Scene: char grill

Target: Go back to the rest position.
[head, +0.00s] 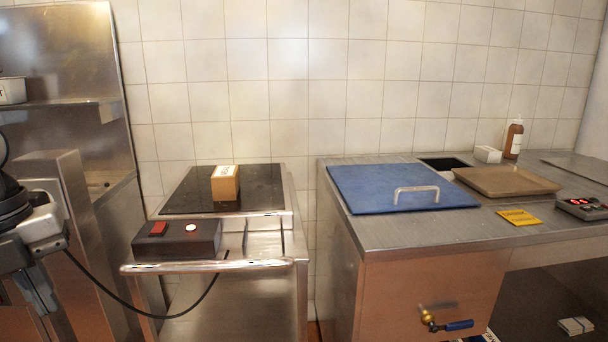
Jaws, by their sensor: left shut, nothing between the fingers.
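My left gripper (42,296) shows at the left edge of the head view, pointing down. It is shut and empty, in front of the steel unit on the left and apart from every object. Part of my left arm is cut off by the picture edge. My right gripper is not in view.
A grill unit (185,190) with a small brown box (225,184) on its dark top stands in the middle. A control box (177,239) and steel bar (205,266) are at its front. To the right, a steel counter (390,232) carries a blue lid (385,182) and brown tray (507,180).

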